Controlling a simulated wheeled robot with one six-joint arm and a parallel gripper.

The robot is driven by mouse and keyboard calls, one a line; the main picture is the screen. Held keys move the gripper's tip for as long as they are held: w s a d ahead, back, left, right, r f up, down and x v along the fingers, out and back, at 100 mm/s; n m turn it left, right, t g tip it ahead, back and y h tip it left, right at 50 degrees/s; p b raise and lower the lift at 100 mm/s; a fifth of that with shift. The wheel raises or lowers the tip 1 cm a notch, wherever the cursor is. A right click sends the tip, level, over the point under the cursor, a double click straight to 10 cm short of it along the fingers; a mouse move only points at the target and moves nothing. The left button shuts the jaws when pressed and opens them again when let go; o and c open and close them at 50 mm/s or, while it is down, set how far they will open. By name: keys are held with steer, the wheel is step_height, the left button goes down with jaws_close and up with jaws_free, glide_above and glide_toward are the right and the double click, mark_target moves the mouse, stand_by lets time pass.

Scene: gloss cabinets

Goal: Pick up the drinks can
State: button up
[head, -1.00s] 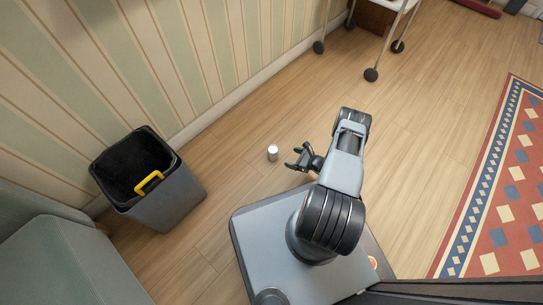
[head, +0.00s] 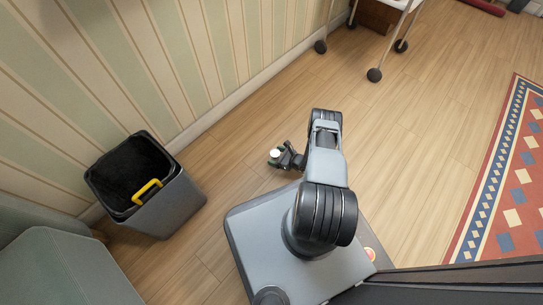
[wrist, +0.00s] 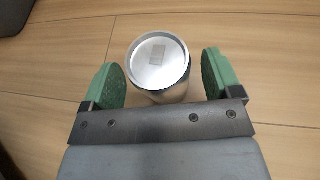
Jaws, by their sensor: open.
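The drinks can (wrist: 158,62) is a small silver cylinder standing upright on the wooden floor. In the wrist view it sits between the two green finger pads of my gripper (wrist: 162,80), with a gap on each side. My gripper is open and the pads do not touch the can. The lower part of the can is partly hidden by the gripper's front edge. In the head view the can (head: 274,153) shows as a pale top between the fingers of my gripper (head: 276,156).
A dark bin (head: 165,205) with a yellow handle stands at the left by the striped wall. A grey padded seat (head: 65,270) is at lower left. A wheeled white stand (head: 388,18) is at the top. A patterned rug (head: 505,190) lies at right. Floor around the can is clear.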

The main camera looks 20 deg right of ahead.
steer(key=shift+w+a+f, duration=0.15)
steer(key=shift+w+f, duration=0.15)
steer(key=shift+w, duration=0.2)
steer(key=shift+a, duration=0.15)
steer(key=c, duration=1)
steer(key=shift+r, duration=0.15)
